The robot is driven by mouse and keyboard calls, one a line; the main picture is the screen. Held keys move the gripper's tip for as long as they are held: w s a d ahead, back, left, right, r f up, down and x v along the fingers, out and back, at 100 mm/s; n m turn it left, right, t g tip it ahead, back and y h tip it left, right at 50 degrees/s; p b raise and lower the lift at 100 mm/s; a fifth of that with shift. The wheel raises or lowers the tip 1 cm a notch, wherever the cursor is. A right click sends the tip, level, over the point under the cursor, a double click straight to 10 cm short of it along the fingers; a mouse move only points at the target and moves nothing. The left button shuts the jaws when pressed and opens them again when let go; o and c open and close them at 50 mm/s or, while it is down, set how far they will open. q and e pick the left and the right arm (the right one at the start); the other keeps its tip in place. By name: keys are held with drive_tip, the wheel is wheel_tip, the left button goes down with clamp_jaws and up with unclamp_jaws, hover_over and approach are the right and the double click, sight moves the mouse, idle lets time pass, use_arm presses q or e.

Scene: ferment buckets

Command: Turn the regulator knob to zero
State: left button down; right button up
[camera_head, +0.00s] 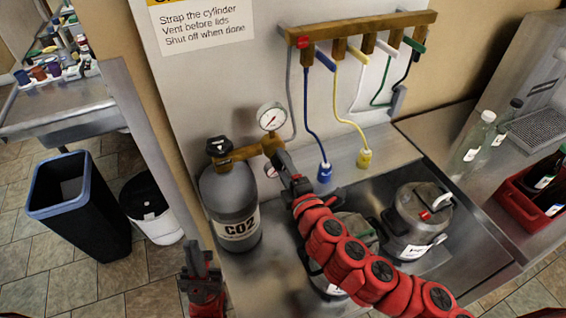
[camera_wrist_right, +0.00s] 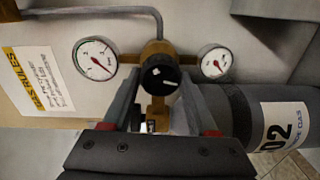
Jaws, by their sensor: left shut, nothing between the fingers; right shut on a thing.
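The brass regulator (camera_head: 238,154) sits on top of the grey CO2 cylinder (camera_head: 232,200). In the right wrist view its round black knob (camera_wrist_right: 160,73) faces me, with a white mark pointing to the right. My right gripper (camera_head: 280,160) reaches the regulator from the lower right, and its fingers are shut on the knob from both sides. In the head view the arm and gripper hide the knob. Two white gauges flank the knob: the left gauge (camera_wrist_right: 95,58) and the right gauge (camera_wrist_right: 214,63). My left gripper (camera_head: 199,258) is shut and empty, low beside the cylinder.
Metal kegs (camera_head: 417,215) stand in the steel sink area, one partly behind my right arm. A red crate of bottles (camera_head: 530,195) is at the right. A black bin (camera_head: 80,205) stands on the floor at left.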

drive_tip(key=shift+n+p, duration=0.3)
drive_tip(key=shift+n, duration=0.8)
drive_tip(key=o, duration=1.4)
drive_tip(key=shift+s, duration=0.1)
